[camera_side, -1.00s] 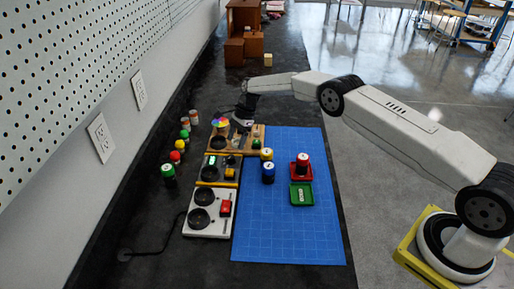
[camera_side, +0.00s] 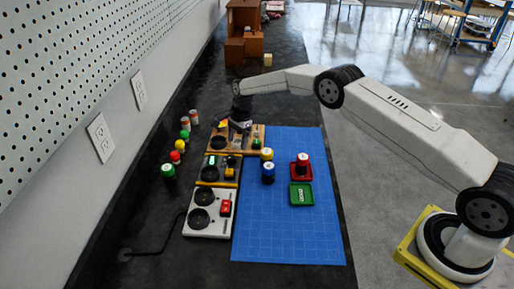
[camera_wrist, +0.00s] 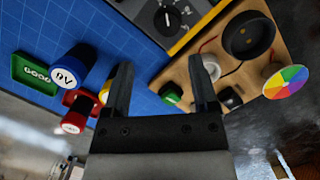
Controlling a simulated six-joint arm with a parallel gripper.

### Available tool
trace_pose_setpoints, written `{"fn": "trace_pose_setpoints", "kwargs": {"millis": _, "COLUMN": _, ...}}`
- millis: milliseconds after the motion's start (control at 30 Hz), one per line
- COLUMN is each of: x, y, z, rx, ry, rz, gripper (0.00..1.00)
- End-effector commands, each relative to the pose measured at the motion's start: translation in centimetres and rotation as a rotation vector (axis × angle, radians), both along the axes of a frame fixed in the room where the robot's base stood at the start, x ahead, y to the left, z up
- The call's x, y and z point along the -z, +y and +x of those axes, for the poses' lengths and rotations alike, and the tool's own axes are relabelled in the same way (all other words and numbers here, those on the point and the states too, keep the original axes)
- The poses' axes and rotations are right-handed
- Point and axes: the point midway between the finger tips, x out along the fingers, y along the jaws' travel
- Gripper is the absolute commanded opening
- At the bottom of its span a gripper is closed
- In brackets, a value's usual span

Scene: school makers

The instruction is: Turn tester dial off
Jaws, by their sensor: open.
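The tester is a grey panel with a yellow edge (camera_side: 207,161), lying between the wooden board and the white panel. A black dial with a pale pointer mark (camera_wrist: 167,20) shows on the grey panel at the top of the wrist view. My gripper (camera_side: 239,136) points down over the wooden board, just behind the tester. In the wrist view my gripper (camera_wrist: 160,78) is open, with nothing between the fingers. The dial lies beyond the fingertips, apart from them. I cannot tell its exact setting.
The wooden board (camera_wrist: 187,68) carries a colour disc (camera_wrist: 286,82), a black cup (camera_wrist: 248,35) and a green part (camera_wrist: 171,93). A white panel (camera_side: 190,224) lies nearer the side camera.

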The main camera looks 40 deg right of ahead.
Motion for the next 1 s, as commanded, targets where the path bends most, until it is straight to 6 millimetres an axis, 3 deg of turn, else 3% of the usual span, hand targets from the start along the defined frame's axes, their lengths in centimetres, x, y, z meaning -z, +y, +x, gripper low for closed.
{"fn": "trace_pose_setpoints", "kwargs": {"millis": 500, "x": -0.6, "y": 3.8, "z": -1.1, "rx": -0.514, "ry": -0.166, "rz": -0.478, "gripper": 0.76}}
{"fn": "trace_pose_setpoints", "kwargs": {"millis": 700, "x": -1.0, "y": 4.8, "z": -1.2, "rx": -0.623, "ry": -0.206, "rz": -0.544, "gripper": 0.76}}
{"fn": "trace_pose_setpoints", "kwargs": {"millis": 1000, "x": -0.9, "y": 4.9, "z": -1.1, "rx": -0.638, "ry": -0.211, "rz": -0.554, "gripper": 0.76}}
